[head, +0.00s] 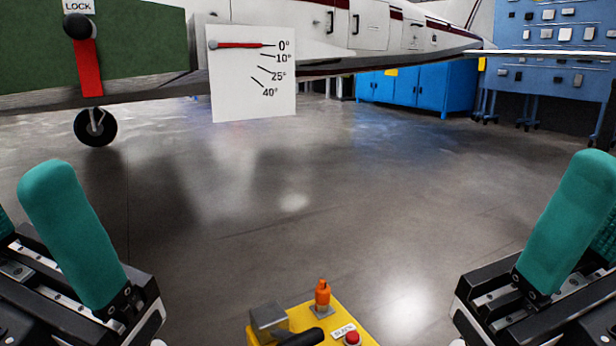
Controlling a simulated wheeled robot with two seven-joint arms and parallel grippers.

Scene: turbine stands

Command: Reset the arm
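My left gripper (45,220) is at the lower left, with a teal finger pointing up and a second one partly cut off at the left edge. The fingers stand apart with nothing between them. My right gripper (590,225) is at the lower right, its teal finger upright and another partly seen at the right edge. It also looks open and empty. Both grippers are well apart from everything else in view.
A white angle card (252,95) with a red pointer (240,45) at 0° and a red lever (88,68) under a LOCK label are on the aircraft (140,45). A yellow control box (290,320) is at bottom centre. Blue cabinets (418,92) stand behind. The floor between is clear.

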